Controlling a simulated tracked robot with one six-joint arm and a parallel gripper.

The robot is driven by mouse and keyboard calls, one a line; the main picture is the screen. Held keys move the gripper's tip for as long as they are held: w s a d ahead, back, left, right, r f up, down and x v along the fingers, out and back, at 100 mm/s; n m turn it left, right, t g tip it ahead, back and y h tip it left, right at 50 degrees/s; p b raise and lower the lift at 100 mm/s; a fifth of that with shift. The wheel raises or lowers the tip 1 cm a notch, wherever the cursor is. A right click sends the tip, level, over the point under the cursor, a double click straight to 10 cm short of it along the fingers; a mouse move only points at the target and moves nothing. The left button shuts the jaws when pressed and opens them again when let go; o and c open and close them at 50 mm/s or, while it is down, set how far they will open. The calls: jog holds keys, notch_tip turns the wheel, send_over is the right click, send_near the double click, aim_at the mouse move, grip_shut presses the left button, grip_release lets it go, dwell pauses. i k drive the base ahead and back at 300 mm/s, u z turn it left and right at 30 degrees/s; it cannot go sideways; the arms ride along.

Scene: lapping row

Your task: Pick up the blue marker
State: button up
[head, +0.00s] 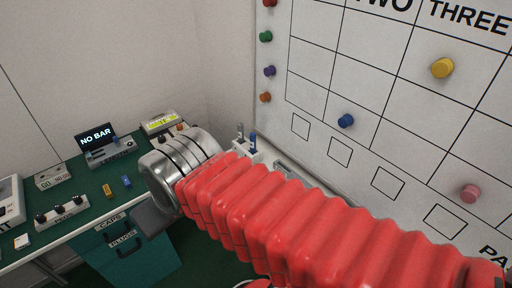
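A blue marker (253,142) stands upright in a small white holder (243,153) at the foot of the whiteboard, with a grey marker (240,131) beside it. Its lower part is hidden by the holder and my red arm sleeve. My arm crosses the picture from lower right to a metal cuff at centre left. The dark part beyond the cuff looks like my gripper (153,217), in front of the green bench and well to the left of the marker. Its fingers cannot be made out, nor whether it holds anything.
The whiteboard (325,75) on the right carries coloured magnets, including a blue one (346,121). Drawers labelled caps and plugs are below.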

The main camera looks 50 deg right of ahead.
aim_at(252, 135)
jog(key=z, duration=0.45)
jog(key=i, duration=1)
jog(key=z, duration=0.05)
